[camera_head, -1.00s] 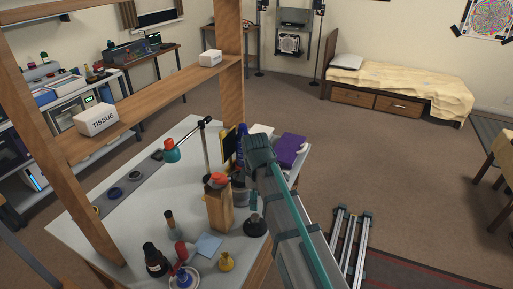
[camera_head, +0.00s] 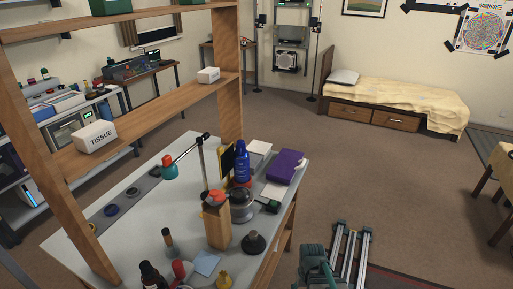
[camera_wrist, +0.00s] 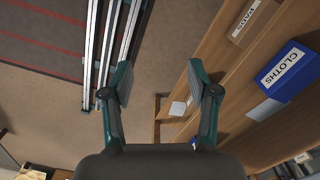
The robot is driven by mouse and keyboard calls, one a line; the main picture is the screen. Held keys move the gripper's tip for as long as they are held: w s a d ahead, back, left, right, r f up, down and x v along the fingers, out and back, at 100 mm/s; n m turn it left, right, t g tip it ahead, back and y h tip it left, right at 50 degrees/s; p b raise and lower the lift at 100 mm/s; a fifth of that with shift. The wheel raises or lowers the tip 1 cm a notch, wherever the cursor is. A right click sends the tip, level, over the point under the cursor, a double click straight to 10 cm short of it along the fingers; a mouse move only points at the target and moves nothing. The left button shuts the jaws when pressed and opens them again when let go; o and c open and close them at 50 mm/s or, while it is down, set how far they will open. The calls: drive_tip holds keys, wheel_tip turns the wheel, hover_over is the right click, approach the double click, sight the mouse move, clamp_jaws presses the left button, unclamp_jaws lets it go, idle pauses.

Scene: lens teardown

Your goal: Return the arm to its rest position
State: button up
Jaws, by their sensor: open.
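My gripper (camera_wrist: 160,78) shows in the wrist view with its two fingers spread apart and nothing between them. Beyond the fingers are the brown floor and wooden shelving. In the head view only a grey-teal part of my arm (camera_head: 317,265) shows at the bottom edge, right of the white worktable (camera_head: 150,228) and clear of its top. My gripper's fingers cannot be made out in that view.
Metal rails (camera_head: 350,250) lie on the floor. A blue CLOTHS box (camera_wrist: 288,72) sits on the shelving. Open floor lies toward the bed (camera_head: 395,100).

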drive_tip(key=s+f+g, duration=0.3)
drive_tip(key=s+f, duration=0.5)
drive_tip(key=s, duration=0.5)
drive_tip(key=s+f+g, duration=0.3)
drive_tip(key=s+f, duration=0.5)
drive_tip(key=s, duration=0.6)
drive_tip(key=shift+s, duration=0.15)
